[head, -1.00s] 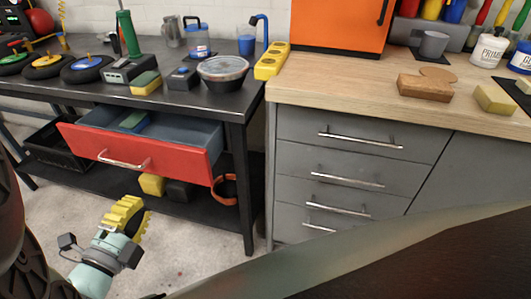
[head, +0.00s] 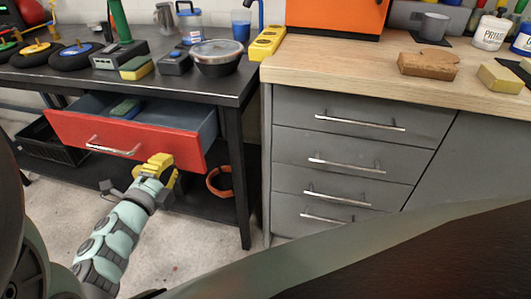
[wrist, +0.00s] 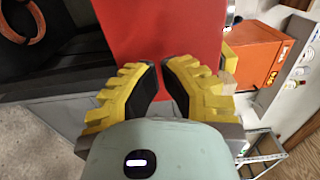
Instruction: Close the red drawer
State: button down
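The red drawer (head: 120,137) stands pulled out from under the dark workbench on the left, with its metal bar handle (head: 113,150) on the front. Its blue-grey inside shows, with a green and blue item (head: 126,108) in it. My gripper (head: 160,165), with yellow ridged fingers, is in front of the drawer's lower right part, right of the handle. In the wrist view the red front (wrist: 165,28) fills the space ahead of my fingertips (wrist: 160,63). The fingers are empty with a narrow gap between them. I cannot tell whether they touch the drawer.
A grey cabinet (head: 345,147) with several shut drawers stands to the right. The dark bench top (head: 195,85) holds a lidded bowl (head: 218,58) and tools. An orange ring (head: 219,181) lies on the lower shelf. The floor in front is clear.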

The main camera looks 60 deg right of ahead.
jog(key=shift+x, duration=1.1)
jog(key=shift+s, duration=0.15)
jog(key=b+x, duration=0.2)
jog(key=x, duration=1)
jog(key=shift+d+f, duration=0.15)
jog(key=shift+d, duration=0.15)
jog(key=shift+a, duration=0.1)
jog(key=shift+a, duration=0.4)
jog(key=p+v, duration=0.1)
jog(key=v, duration=1.1)
jog(key=shift+a+p, duration=0.1)
jog(key=shift+p, duration=0.2)
jog(key=shift+s+a, duration=0.15)
jog(key=shift+a, duration=0.4)
